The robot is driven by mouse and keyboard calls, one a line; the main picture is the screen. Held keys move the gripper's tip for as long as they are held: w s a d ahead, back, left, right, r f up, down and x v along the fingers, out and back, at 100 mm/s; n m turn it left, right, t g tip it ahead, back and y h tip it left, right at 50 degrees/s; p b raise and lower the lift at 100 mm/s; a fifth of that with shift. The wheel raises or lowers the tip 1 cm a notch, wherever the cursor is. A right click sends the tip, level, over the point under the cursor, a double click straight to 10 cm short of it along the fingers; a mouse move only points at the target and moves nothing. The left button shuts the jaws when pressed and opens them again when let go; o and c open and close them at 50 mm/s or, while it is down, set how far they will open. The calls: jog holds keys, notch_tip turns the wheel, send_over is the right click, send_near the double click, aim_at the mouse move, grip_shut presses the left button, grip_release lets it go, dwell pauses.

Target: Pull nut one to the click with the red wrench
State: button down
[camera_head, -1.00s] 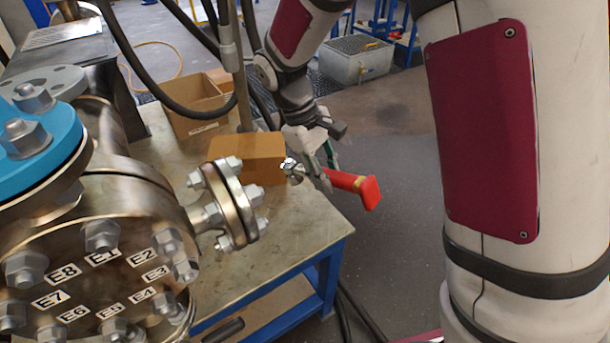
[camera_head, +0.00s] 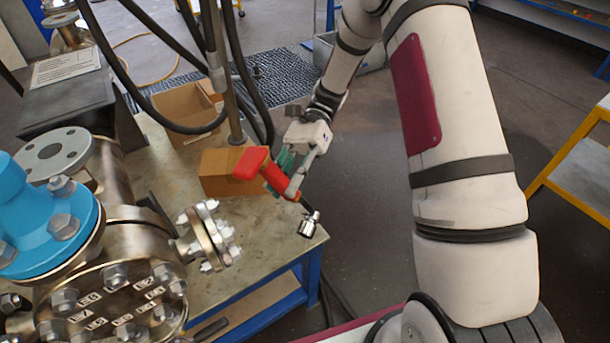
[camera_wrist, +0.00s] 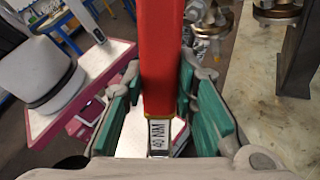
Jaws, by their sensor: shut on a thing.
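The red wrench (camera_head: 277,177) is held in the air above the right end of the workbench. Its red grip points up and left, and its metal socket head (camera_head: 309,224) hangs down and right, clear of any nut. My gripper (camera_head: 290,168) is shut on the wrench. In the wrist view, green finger pads flank the red wrench (camera_wrist: 161,60), which bears a "40 NM" label. The vessel's round end flange (camera_head: 103,308) at lower left carries several nuts with printed labels. The nut at its top (camera_head: 115,274) appears to be E1, but the label is hard to read.
A smaller side flange (camera_head: 207,240) with bolts juts out between the vessel and the wrench. A cardboard box (camera_head: 222,172) stands behind the wrench. Dark hoses hang at the back. A blue-topped fitting (camera_head: 40,220) sits on the vessel. Floor right of the bench is open.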

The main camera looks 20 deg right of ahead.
aim_at(268, 155)
jog(key=a+r+m+y+p, duration=0.1)
jog(key=r, duration=0.1)
jog(key=a+r+m+t+y+p, duration=0.1)
jog(key=r+p, duration=0.1)
jog(key=r, duration=0.1)
jog(key=r+m+t+y+p, duration=0.1)
jog(key=r+y, duration=0.1)
jog(key=shift+a+r, duration=0.4)
jog(key=w+a+r+m+t+y+p, duration=0.1)
jog(key=a+r+m+t+y+p, duration=0.2)
jog(key=r, duration=0.5)
jog(key=shift+w+a+r+t+p, duration=0.15)
jog(key=shift+a+r+t+p, duration=0.15)
jog(key=shift+a+t+p, duration=0.7)
jog(key=shift+a+g+p, duration=0.1)
jog(key=shift+g+p, duration=0.2)
jog(key=shift+p, duration=0.15)
jog(key=shift+x, duration=0.75)
jog(key=shift+a, duration=0.1)
jog(key=shift+m, duration=0.3)
